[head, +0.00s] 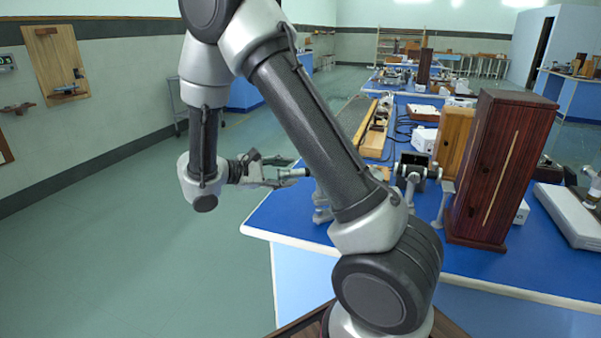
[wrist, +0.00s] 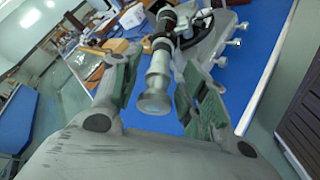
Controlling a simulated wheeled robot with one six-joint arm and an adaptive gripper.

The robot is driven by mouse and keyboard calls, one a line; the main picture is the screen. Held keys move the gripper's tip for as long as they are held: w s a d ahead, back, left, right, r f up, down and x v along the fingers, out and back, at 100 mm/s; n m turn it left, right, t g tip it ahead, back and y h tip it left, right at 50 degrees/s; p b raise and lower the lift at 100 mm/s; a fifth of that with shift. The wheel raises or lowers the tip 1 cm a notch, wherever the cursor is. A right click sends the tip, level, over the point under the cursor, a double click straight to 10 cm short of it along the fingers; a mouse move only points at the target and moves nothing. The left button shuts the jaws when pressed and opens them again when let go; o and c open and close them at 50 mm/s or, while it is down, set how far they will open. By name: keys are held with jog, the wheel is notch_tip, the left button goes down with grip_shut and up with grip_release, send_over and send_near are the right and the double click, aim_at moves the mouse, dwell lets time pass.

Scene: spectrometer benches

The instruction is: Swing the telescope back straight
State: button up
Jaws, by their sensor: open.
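The telescope (wrist: 156,80) is a pale metal tube with a round eyepiece end facing my wrist camera. It belongs to a spectrometer with a grey metal base (wrist: 222,42) and several silver screws. In the wrist view my gripper's two green-padded fingers are spread on either side of the tube, with a gap showing on both sides. In the head view my gripper (head: 292,174) hangs at the left edge of the blue bench. My arm hides much of the spectrometer there; a grey metal part of it (head: 416,174) shows to the arm's right.
A tall dark wooden box (head: 498,165) stands on the blue bench (head: 470,268), right of the spectrometer. A lighter wooden box (head: 452,142) is behind it. A white case (head: 570,215) lies at the right. The floor (head: 190,250) left of the bench is free.

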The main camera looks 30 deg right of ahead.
jog(key=x, duration=0.5)
jog(key=shift+d, duration=0.15)
grip_shut()
